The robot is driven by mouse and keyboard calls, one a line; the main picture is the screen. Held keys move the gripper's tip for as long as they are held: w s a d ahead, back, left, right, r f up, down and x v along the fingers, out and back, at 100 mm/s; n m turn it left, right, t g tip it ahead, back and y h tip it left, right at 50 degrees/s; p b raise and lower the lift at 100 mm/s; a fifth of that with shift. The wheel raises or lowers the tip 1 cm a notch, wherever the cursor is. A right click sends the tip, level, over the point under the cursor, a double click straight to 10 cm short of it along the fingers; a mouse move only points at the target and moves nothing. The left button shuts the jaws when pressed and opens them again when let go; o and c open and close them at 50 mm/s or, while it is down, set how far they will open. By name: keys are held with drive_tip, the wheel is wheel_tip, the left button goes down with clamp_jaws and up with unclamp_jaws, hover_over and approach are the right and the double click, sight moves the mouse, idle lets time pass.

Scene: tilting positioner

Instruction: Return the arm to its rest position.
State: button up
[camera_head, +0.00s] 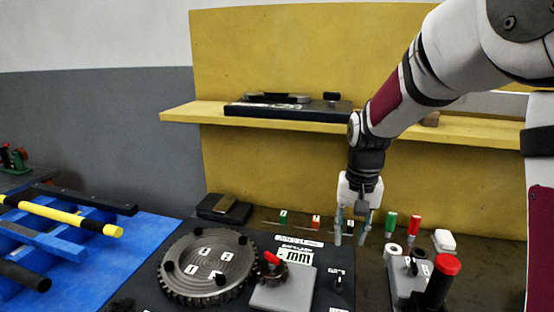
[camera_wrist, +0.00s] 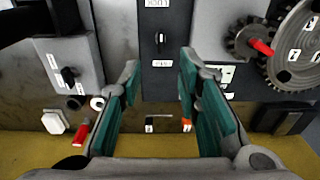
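My arm reaches in from the right in the head view, with my gripper (camera_head: 350,236) pointing down above the back edge of the positioner's dark panel (camera_head: 322,262). In the wrist view my gripper (camera_wrist: 158,78) has its two green-padded fingers apart, with nothing between them. The panel's small black switch (camera_wrist: 160,40) shows beyond the fingertips. The large toothed disc (camera_head: 205,265) lies flat at the left of the panel. A small gear with a red handle (camera_head: 272,260) sits on a grey block beside it.
A grey box with a red-topped black knob (camera_head: 447,266) stands at the right. Green (camera_head: 390,222) and red (camera_head: 413,226) pegs stand behind it. A yellow shelf (camera_head: 400,124) carrying a dark flat case (camera_head: 288,109) runs behind my arm. A blue bench (camera_head: 90,260) lies left.

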drive_tip(key=s+r+n+t, duration=0.2)
drive_tip(key=s+r, duration=0.8)
drive_tip(key=s, duration=0.2)
drive_tip(key=s+n+t, duration=0.1)
drive_tip(key=s+t, duration=0.1)
drive_tip(key=s, duration=1)
drive_tip(key=shift+s+r+t, duration=0.3)
drive_tip(key=shift+s+r, duration=0.05)
drive_tip(key=shift+r, duration=0.05)
